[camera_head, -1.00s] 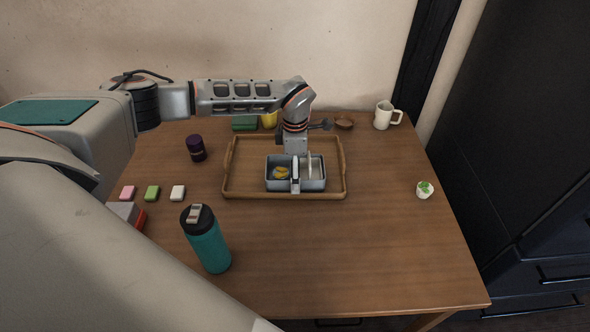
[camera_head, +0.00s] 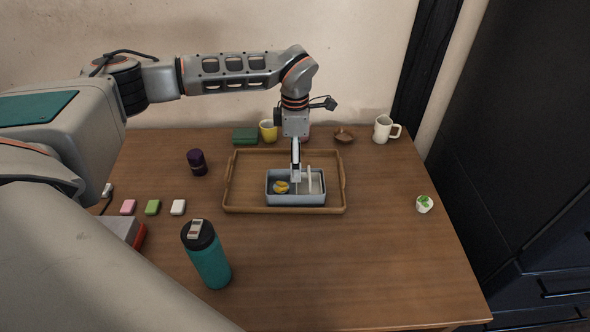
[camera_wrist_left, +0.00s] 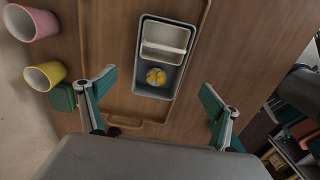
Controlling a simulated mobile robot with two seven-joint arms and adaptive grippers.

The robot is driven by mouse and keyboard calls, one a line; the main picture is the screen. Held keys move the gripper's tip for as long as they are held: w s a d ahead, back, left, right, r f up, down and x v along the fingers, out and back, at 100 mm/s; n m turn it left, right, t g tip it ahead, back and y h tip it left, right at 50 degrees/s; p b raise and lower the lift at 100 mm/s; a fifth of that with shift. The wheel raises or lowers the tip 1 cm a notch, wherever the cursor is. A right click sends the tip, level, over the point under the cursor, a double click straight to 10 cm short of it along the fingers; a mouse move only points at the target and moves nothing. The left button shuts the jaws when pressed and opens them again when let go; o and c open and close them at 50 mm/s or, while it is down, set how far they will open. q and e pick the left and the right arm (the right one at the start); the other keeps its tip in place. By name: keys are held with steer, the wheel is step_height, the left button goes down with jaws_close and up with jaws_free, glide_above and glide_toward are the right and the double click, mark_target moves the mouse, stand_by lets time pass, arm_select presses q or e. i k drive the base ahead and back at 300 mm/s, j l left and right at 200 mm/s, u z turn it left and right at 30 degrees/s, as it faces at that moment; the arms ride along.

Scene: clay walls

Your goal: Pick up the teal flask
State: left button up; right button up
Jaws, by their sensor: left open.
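The teal flask (camera_head: 210,262) stands upright with its black lid on the near left part of the table in the head view. I cannot make it out in the left wrist view. My left gripper (camera_head: 296,178) is above the grey divided box, beyond and to the right of the flask, well apart from it. In the left wrist view its fingers (camera_wrist_left: 157,88) are spread wide with nothing held between them. My right gripper is not in view.
The grey box (camera_head: 296,200) with yellow food sits on a wooden tray (camera_head: 245,208). A dark purple jar (camera_head: 197,163) and small coloured blocks (camera_head: 152,207) are left; a mug (camera_head: 384,130) and a white-green item (camera_head: 424,204) right. The front right table is clear.

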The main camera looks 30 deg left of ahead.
mark_target(206, 253)
steer(key=k, duration=1)
